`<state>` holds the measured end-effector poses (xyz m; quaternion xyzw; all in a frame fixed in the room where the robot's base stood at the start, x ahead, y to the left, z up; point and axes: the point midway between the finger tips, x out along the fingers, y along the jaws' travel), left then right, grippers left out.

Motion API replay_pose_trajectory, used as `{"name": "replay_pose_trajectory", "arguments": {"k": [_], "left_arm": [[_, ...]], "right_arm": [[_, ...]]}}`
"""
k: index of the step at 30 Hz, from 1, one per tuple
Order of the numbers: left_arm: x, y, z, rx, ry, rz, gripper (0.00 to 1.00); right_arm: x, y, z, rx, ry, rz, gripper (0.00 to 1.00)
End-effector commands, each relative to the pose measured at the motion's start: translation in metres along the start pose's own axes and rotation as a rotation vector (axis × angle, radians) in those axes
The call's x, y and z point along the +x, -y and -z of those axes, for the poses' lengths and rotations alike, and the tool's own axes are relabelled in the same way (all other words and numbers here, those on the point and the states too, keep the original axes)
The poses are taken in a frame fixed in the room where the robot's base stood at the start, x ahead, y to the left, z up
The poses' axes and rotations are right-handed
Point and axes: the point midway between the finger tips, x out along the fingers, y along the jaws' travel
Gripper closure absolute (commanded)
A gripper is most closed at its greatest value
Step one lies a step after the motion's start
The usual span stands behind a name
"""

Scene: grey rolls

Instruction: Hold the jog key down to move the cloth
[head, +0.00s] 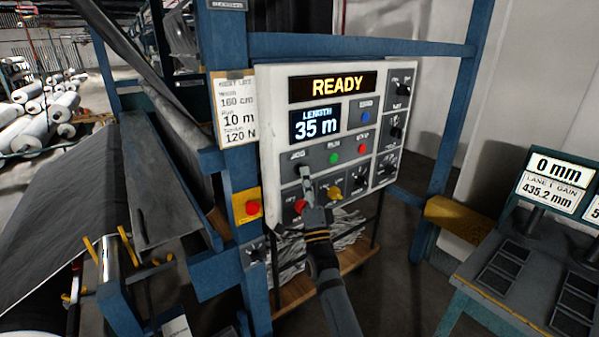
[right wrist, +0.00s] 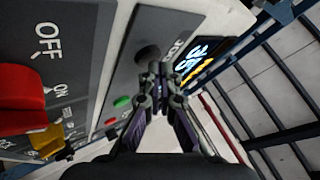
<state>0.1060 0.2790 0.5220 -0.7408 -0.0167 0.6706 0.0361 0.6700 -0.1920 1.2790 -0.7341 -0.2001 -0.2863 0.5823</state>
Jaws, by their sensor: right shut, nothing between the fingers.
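The white control panel (head: 264,120) shows READY and a length of 35 m. The jog key (right wrist: 148,53) is a dark round button beside its JOG label on a grey plate in the right wrist view. My right gripper (head: 306,174) is shut and empty, with its fingertips just in front of the key; they also show in the right wrist view (right wrist: 158,70). I cannot tell whether they touch the key, and the gripper hides it in the head view. The dark grey cloth (head: 65,195) slopes down at the left. My left gripper is not in view.
A red knob (right wrist: 22,100) and a yellow switch (head: 334,194) stick out below the jog key. A red button on a yellow box (head: 252,208) sits left of the panel. Blue frame posts (head: 452,120) stand around it. A measuring console (head: 530,265) is at the right.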

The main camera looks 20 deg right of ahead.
Motion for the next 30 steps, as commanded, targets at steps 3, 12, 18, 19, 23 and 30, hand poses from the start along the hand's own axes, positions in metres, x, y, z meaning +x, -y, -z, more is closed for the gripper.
{"name": "replay_pose_trajectory", "arguments": {"k": [3, 12, 18, 19, 23, 30], "left_arm": [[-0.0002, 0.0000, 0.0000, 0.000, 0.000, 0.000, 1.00], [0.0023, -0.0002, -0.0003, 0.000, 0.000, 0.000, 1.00], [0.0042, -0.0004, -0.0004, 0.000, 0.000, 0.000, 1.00], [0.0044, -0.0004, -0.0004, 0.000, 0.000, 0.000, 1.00], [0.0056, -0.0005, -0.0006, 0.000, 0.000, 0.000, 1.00], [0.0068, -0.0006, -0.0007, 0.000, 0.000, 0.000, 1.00]], "right_arm": [[0.0000, 0.0000, 0.0000, 0.000, 0.000, 0.000, 1.00], [0.0016, -0.0016, -0.0014, 0.000, 0.000, 0.000, 1.00], [0.0031, -0.0031, -0.0027, 0.000, 0.000, -0.001, 1.00], [0.0033, -0.0034, -0.0029, 0.000, 0.000, -0.001, 1.00], [0.0043, -0.0042, -0.0037, 0.000, 0.000, -0.001, 1.00], [0.0065, -0.0046, -0.0046, 0.000, 0.000, 0.000, 1.00]]}}
